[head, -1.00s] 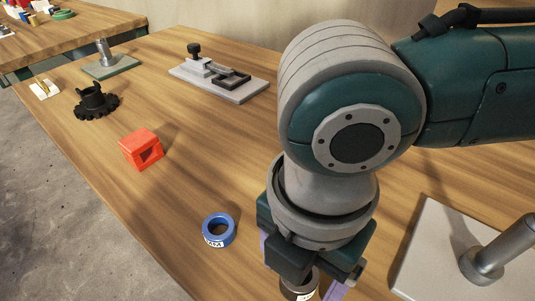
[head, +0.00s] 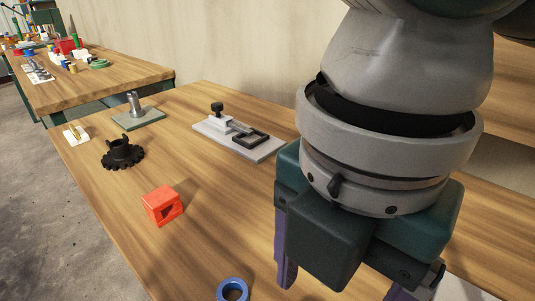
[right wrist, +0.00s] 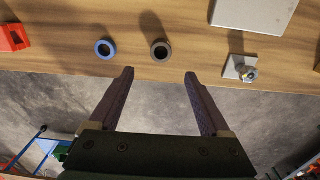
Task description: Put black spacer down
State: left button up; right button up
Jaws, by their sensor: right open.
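The black spacer (right wrist: 161,50) is a dark ring lying on the wooden table in the right wrist view, near the table edge. My right gripper (right wrist: 160,74) is open and empty, its two purple fingers spread apart. The spacer shows beyond the fingertips, clear of both fingers. In the head view my right gripper (head: 343,290) is large and close at the lower right, and the spacer is not seen there. My left gripper is in neither view.
A blue ring (right wrist: 106,49) lies left of the spacer. A red block (head: 162,205), a black gear part (head: 122,153), a grey fixture plate (head: 240,137) and a green base with a peg (head: 138,113) stand on the table. A small metal fitting (right wrist: 240,69) lies right.

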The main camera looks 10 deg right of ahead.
jog(key=s+a+m+t+y, duration=0.1)
jog(key=s+a+m+y, duration=0.3)
jog(key=a, duration=0.4)
jog(key=s+d+f+m+t+h, duration=0.1)
jog(key=d+f+m, duration=0.1)
jog(key=d+m, duration=0.4)
jog(key=s+d+f+m+h, duration=0.1)
jog(key=d+f+m, duration=0.1)
jog(key=d+m, duration=0.4)
jog(key=s+d+f+m+t+h, duration=0.1)
jog(key=s+d+f+m, duration=0.1)
jog(key=d+m, duration=0.4)
jog(key=shift+s+d+f+m+t+h, duration=0.1)
jog(key=shift+d+f+m+t+h, duration=0.25)
jog(key=shift+m, duration=0.55)
